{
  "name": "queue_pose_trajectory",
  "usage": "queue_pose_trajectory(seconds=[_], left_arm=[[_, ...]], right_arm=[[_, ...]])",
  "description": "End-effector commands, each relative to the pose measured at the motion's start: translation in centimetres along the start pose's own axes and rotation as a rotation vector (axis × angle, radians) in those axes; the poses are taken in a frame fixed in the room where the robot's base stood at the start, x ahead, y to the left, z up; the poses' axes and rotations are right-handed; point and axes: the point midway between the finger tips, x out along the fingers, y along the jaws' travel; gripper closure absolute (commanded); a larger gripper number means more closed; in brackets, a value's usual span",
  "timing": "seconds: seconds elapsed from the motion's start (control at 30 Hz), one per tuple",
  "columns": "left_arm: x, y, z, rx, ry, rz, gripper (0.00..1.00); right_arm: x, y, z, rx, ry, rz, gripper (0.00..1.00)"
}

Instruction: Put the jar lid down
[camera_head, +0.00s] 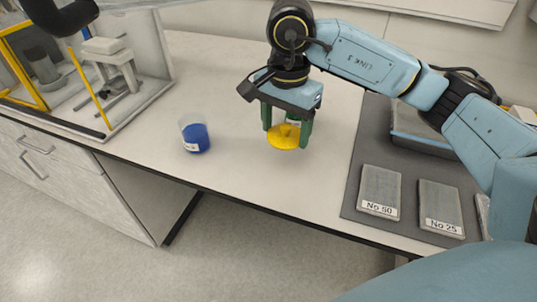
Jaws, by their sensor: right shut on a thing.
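My right gripper (287,136) comes in from the right and points down over the white bench. Its green fingers are shut on a yellow jar lid (284,138). The lid is level or nearly so; I cannot tell whether it touches the bench top. A clear jar (195,133) with blue contents and a white label stands upright on the bench, left of the lid and apart from it. The jar's top is open. My left gripper is not clearly in view; a dark part shows at the top left.
A clear-walled enclosure (135,100) with yellow bars stands at the left. A grey mat (350,200) at the right bears plates labelled No 50 (380,190) and No 25 (440,207), and a tray (420,140).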

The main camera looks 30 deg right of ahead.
Motion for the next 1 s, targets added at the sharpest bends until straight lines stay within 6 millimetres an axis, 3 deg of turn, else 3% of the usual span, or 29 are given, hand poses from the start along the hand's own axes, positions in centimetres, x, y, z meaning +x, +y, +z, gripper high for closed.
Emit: queue_pose_trajectory(seconds=[0.2,0.7,1.0], left_arm=[[0.0,-0.2,-1.8,-0.007,0.012,-0.003,0.64],[-0.6,-0.5,-4.3,-0.018,0.027,-0.008,0.64],[-0.7,-0.5,-4.5,-0.019,0.027,-0.008,0.64]], right_arm=[[4.2,0.1,0.0,0.006,-0.002,0.005,0.54],[9.7,0.1,0.0,0.004,0.000,0.004,0.54],[9.8,0.1,0.0,0.003,0.000,0.001,0.54]])
